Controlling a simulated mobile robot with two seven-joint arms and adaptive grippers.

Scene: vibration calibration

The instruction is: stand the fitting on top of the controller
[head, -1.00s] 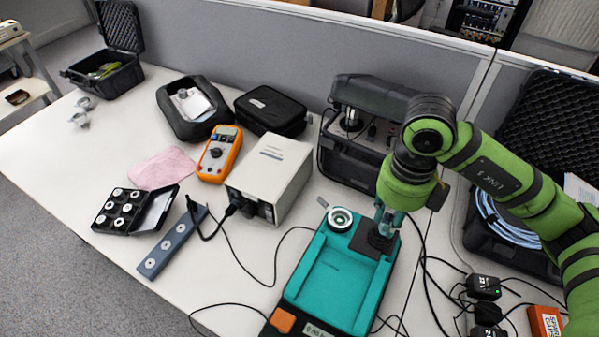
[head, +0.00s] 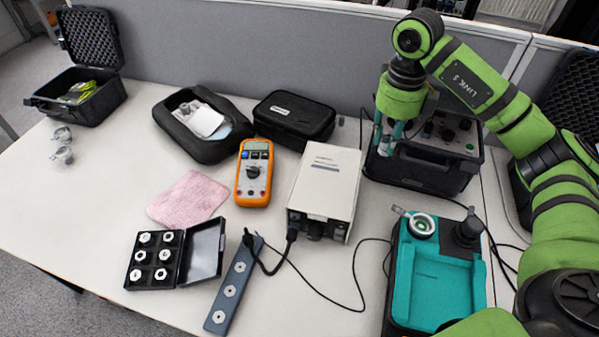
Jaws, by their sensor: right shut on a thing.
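My right gripper (head: 386,148) is shut on a small grey piece, most likely the fitting (head: 385,146). It is held in the air in front of the black case at the back right; the fingers hide much of it. The cream box (head: 328,178), which looks like the controller, stands on the table to the left of and below the gripper in the picture. Its flat top is bare apart from printed labels, and a black cable plugs into its front. The gripper is apart from the box. My left gripper is not in view.
The teal device (head: 402,285) stands at the front right. An orange multimeter (head: 254,173) is just left of the cream box, with a black pouch (head: 294,117) behind. A case of washers (head: 210,250) and a grey bar (head: 233,285) lie in front. A black cable crosses the table.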

